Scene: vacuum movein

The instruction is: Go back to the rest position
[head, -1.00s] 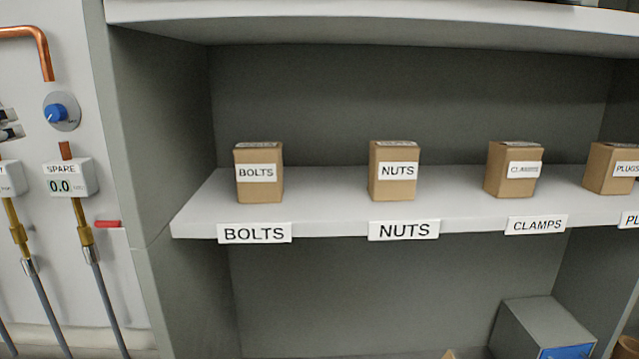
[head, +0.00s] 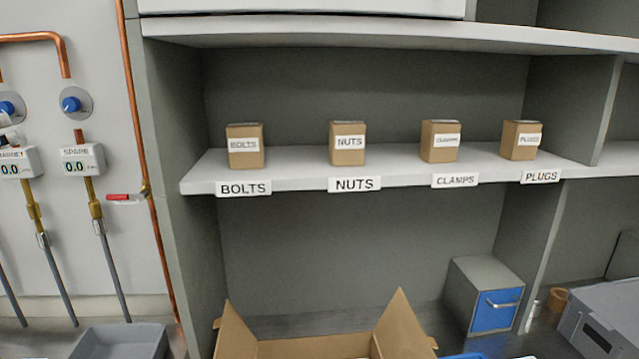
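Neither of my grippers shows in the head view, so I cannot see whether they are open or shut. In front of me is a grey shelf (head: 295,173) with a row of small brown cartons. From left to right they are the BOLTS box (head: 245,158), the NUTS box (head: 347,157), the CLAMPS box (head: 440,155) and the PLUGS box (head: 520,150). Each box stands upright above the shelf-edge label of the same name.
An open cardboard box (head: 300,348) is at the bottom centre. A grey tray (head: 120,342) is at the lower left. A blue-fronted drawer unit (head: 490,275) stands under the shelf. A grey bin (head: 605,310) is at the lower right. Gauges and pipes line the left wall.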

